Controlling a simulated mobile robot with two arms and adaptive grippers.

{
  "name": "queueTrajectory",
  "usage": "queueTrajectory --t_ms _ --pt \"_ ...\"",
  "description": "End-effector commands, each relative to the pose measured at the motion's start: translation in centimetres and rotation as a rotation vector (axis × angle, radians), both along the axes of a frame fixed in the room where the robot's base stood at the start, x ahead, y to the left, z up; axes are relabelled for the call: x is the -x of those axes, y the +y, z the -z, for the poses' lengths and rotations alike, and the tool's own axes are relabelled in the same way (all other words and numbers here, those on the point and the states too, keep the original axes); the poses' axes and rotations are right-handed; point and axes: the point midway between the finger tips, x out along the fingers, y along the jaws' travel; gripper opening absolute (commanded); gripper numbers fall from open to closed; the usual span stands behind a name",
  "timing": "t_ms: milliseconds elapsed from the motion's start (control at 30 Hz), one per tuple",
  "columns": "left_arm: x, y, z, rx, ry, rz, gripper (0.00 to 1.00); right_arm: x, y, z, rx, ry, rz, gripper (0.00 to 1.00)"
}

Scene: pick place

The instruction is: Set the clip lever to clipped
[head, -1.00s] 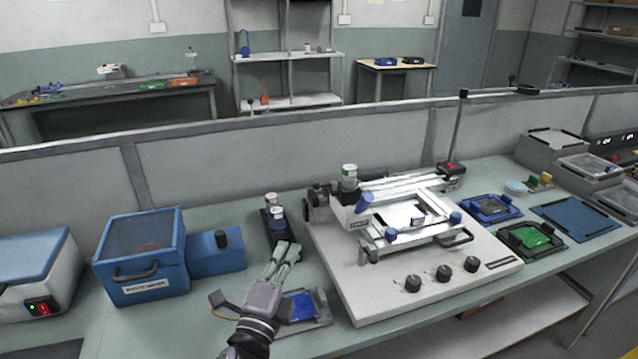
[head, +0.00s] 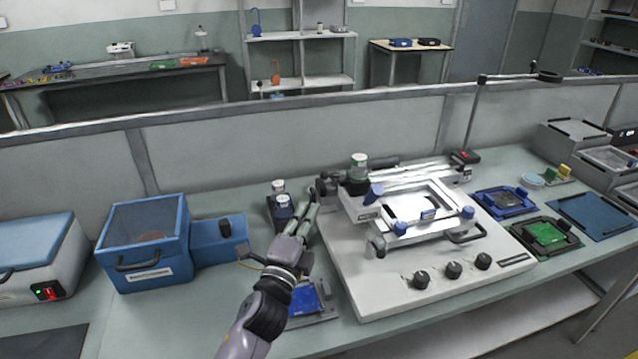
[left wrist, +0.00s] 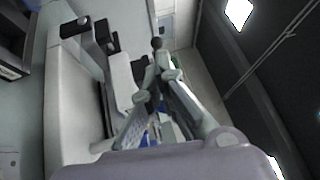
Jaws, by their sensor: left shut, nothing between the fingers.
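The white bench machine (head: 365,288) carries a metal frame (head: 440,196) with several blue parts. I cannot tell for sure which is the clip lever. My left gripper (head: 311,207) is shut and empty, just left of the machine's dark left-end fittings. In the left wrist view its fingers (left wrist: 158,76) come together in front of a dark round knob (left wrist: 157,43). Contact cannot be told. My right gripper is not in view.
A black holder with bottles (head: 281,205) stands just left of the gripper. A blue lidded box (head: 143,272) is further left. A small fixture with a blue plate (head: 305,298) lies below the arm. Blue (head: 503,200) and green (head: 545,232) trays lie right of the machine.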

Motion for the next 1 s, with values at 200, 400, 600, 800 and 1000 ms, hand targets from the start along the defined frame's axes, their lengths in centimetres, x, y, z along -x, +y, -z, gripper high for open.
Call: queueTrajectory --t_ms 200,400,600,800,1000 --pt "-4.3 -1.2 -1.1 0.001 -0.002 0.000 0.00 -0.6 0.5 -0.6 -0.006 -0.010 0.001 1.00" --pt "-7.0 -2.0 -1.5 0.002 0.001 -0.001 0.00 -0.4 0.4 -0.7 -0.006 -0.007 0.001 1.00" --pt "-8.1 -2.3 -1.7 0.000 -0.001 0.001 0.00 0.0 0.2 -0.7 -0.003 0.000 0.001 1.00" --pt "-8.3 -2.4 -1.7 0.000 -0.001 0.000 0.00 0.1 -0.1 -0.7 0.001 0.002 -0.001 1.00" --pt "-8.3 -2.3 -1.7 0.000 -0.001 0.001 0.00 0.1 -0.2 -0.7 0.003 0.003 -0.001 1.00"
